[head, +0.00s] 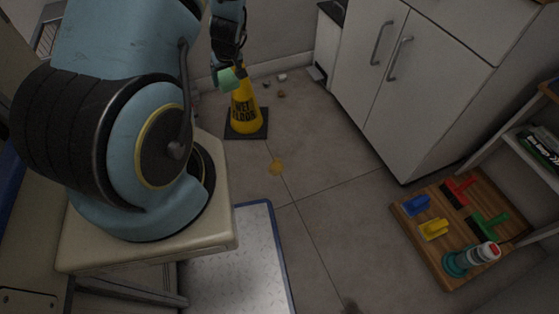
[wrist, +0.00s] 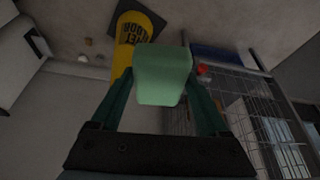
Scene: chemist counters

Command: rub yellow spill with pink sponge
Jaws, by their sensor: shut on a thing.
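My gripper (head: 228,72) is shut on a pale green block (wrist: 162,76), sponge-like in shape. The block also shows in the head view (head: 229,80), just in front of the upper part of the yellow wet floor cone. In the wrist view the block sits between the two dark green fingers. I see no pink sponge in either view.
The wet floor cone (head: 244,110) stands on a black base. Small brown and white bits (head: 281,78) lie behind it. A white cabinet (head: 420,80) is at right. A wooden board (head: 408,225) there holds several coloured brushes and a bottle (head: 484,254). The floor around the spill is clear.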

